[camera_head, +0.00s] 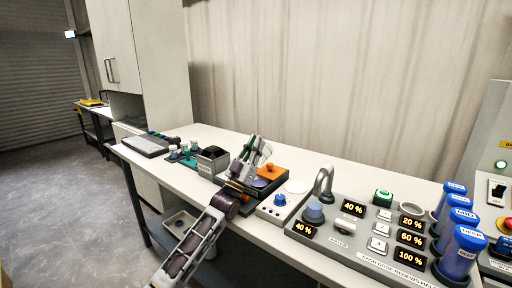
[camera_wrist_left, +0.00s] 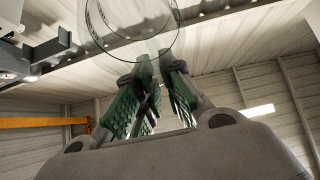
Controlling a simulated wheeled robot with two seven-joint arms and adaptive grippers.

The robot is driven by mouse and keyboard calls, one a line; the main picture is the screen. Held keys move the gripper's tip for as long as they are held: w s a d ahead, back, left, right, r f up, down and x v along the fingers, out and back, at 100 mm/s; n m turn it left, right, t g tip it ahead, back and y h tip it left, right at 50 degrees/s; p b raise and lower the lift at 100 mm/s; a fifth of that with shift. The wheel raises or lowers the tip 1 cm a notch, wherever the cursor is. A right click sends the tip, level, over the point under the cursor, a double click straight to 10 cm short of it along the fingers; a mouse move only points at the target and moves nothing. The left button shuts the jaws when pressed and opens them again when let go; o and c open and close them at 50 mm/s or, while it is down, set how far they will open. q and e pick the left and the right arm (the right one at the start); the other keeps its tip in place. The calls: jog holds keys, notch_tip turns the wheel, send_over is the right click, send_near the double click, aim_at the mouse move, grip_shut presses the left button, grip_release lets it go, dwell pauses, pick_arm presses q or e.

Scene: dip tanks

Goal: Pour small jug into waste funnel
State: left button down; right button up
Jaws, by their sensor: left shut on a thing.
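My left gripper (camera_head: 258,150) is raised above the bench, its arm coming up from the lower left. Its green-padded fingers (camera_wrist_left: 150,100) point up in the left wrist view. They are shut on a clear glass vessel, probably the small jug (camera_wrist_left: 135,25), whose round outline shows at the fingertips. In the head view the jug is hard to make out. A square grey box with a dark open top (camera_head: 212,158) stands just left of the gripper. Its label is too small to read, and I cannot tell whether it is the waste funnel. My right gripper is not in view.
A black unit with an orange knob (camera_head: 269,171) is right behind the gripper.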

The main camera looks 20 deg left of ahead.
pick_arm(q)
jog(key=shift+s, duration=0.1)
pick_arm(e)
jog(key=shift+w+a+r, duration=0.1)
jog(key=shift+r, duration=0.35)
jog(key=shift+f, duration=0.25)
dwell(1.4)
